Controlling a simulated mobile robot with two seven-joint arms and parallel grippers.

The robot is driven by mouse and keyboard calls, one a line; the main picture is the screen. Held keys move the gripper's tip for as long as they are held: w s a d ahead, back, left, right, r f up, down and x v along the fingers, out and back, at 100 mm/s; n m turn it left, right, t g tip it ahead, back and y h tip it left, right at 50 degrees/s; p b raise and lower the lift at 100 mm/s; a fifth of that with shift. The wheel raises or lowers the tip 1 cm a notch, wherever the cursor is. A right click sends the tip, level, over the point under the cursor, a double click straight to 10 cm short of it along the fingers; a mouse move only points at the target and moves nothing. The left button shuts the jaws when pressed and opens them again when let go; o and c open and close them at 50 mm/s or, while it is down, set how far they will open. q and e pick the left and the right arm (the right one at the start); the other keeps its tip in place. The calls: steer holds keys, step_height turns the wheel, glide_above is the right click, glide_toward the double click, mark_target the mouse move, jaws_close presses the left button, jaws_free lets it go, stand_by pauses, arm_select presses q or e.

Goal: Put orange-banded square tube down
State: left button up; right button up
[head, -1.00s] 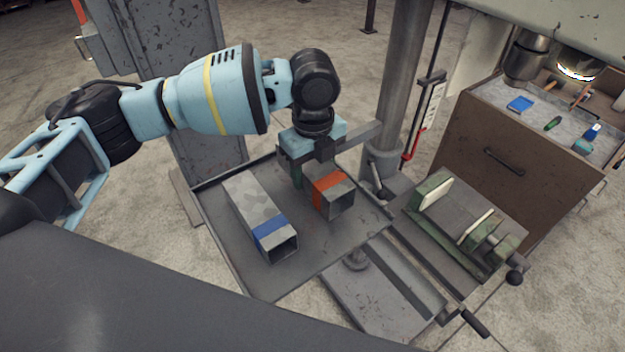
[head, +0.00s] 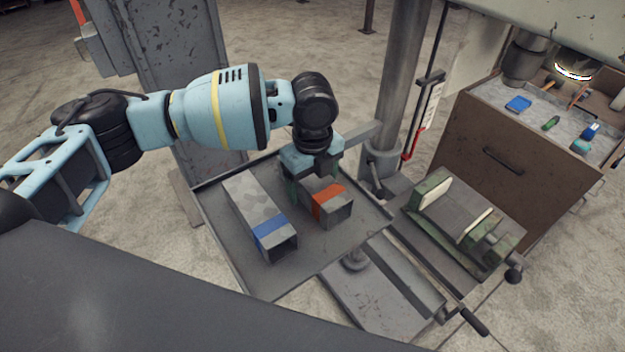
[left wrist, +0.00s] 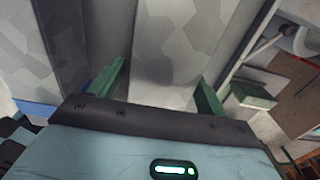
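The orange-banded square tube (head: 329,203) is grey, with its open end toward the lower right in the head view. It is at the right part of the grey tray (head: 308,262), low over or on its floor; I cannot tell if it touches. My left gripper (head: 313,184) comes down from above, its green fingers on either side of the tube. My right gripper is not in view.
A blue-banded square tube (head: 260,218) lies on the tray to the left. A vertical column (head: 400,90) stands behind the tray. A green vise (head: 465,222) is at the right, with a brown cabinet (head: 515,150) bearing small tools behind it. The tray's front corner is bare.

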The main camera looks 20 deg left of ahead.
mark_target(313, 176)
arm_select(q)
step_height(313, 176, up, 12)
steer(key=shift+r, duration=0.15)
stand_by(0.6)
